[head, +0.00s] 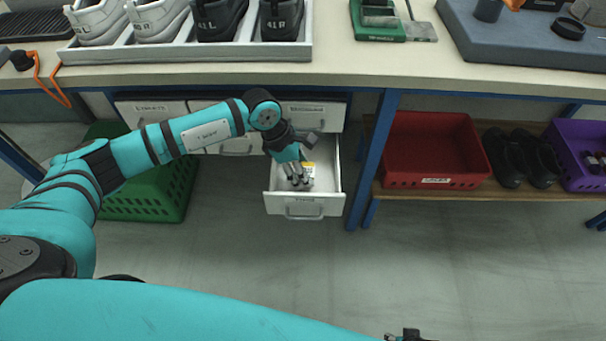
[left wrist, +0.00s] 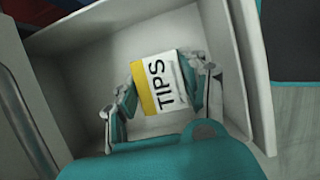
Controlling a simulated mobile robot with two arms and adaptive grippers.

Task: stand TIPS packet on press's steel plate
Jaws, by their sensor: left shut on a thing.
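The TIPS packet (left wrist: 172,82), white with a yellow band and black letters, is inside the open white drawer (head: 303,206). In the head view a small part of the packet (head: 309,168) shows beside the fingers. My left gripper (head: 298,181) reaches down into the drawer and is shut on the packet; its fingers (left wrist: 164,100) lie on both sides of it in the left wrist view. A green device (head: 378,30) with grey metal parts, perhaps the press, stands on the bench top, cut off by the top edge.
The bench edge (head: 345,74) overhangs the drawer. A blue table leg (head: 375,150) stands just right of it. A green crate (head: 150,205) is left; a red bin (head: 432,150) and black shoes are on the right shelf. A shoe tray (head: 185,52) lies on the bench.

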